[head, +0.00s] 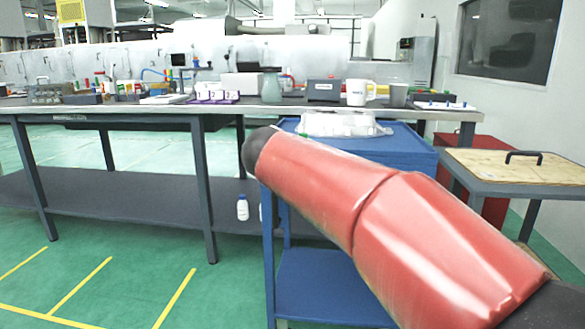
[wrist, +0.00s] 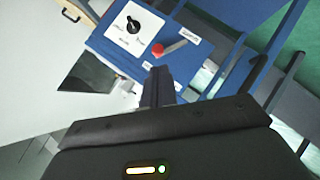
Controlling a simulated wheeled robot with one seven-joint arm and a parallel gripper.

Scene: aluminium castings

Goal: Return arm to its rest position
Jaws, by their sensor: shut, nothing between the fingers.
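My gripper (wrist: 158,76) shows in the wrist view with its dark fingers together and nothing between them. It points toward a blue cart surface (wrist: 184,67), apart from it as far as I can tell. My arm, in a red cover, reaches across the right of the head view from the lower right corner toward the blue cart (head: 400,150). My gripper is not visible in the head view.
A long workbench (head: 110,108) with bottles, mugs and boxes stands behind. A clear tray (head: 335,124) sits on the cart. A wood-topped table (head: 510,168) stands right, a red bin (head: 492,208) behind it. The green floor (head: 110,270) at left is clear.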

